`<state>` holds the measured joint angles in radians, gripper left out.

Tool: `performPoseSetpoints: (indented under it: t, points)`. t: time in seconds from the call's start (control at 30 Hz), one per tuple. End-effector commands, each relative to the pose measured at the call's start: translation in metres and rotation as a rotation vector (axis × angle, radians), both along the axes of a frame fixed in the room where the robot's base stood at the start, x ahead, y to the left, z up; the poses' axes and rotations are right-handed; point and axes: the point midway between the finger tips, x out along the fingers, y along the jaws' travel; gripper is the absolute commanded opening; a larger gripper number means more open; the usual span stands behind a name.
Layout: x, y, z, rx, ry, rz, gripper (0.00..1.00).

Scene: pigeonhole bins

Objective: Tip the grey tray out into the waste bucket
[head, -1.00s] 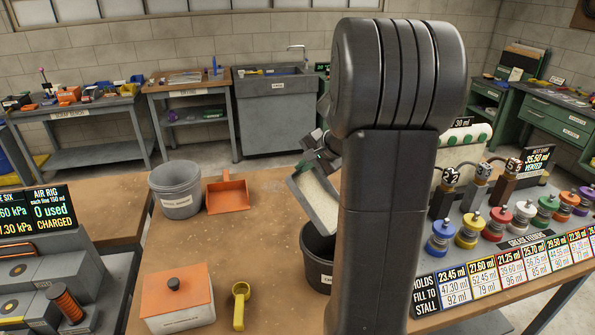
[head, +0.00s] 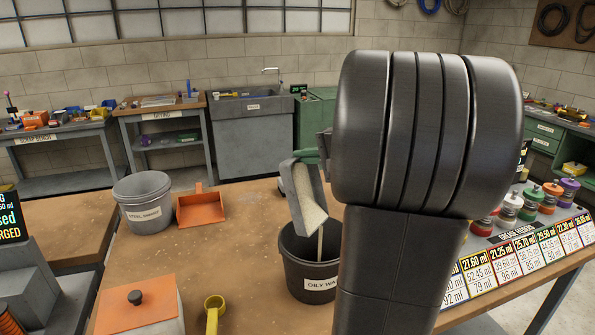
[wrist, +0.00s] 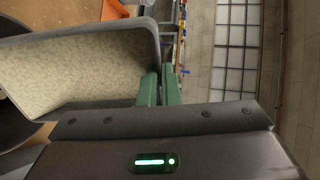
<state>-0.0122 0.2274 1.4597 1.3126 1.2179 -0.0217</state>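My gripper (wrist: 160,88) is shut on the rim of the grey tray (head: 320,186), its green fingers pinching the wall in the wrist view. The tray is tipped steeply, its low end over the black bucket (head: 293,268), whose label reads "OILY WA", the rest hidden by my arm. Pale granular material (head: 308,200) still covers the tray's inside, and a thin pale stream falls from its low end into the bucket. The tray (wrist: 80,38) also fills the left of the wrist view. How much lies in the bucket is hidden.
A grey bucket (head: 142,196) labelled for steel swarf and an orange dustpan (head: 201,208) stand to the left. A box with an orange lid (head: 136,304) and a yellow scoop (head: 213,308) are in front. Grease feeders (head: 532,200) line the right. Bench between is clear.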

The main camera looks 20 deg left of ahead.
Motion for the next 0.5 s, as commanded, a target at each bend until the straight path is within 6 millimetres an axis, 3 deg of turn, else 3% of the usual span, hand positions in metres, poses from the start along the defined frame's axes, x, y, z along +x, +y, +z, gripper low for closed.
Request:
performPoseSetpoints:
  t: [0.03,0.5]
  points:
    - [-0.001,-0.005,-0.007,0.019,-0.009,-0.004,0.0]
    - [-0.012,-0.04,-0.01,0.243,-0.081,-0.003,0.0]
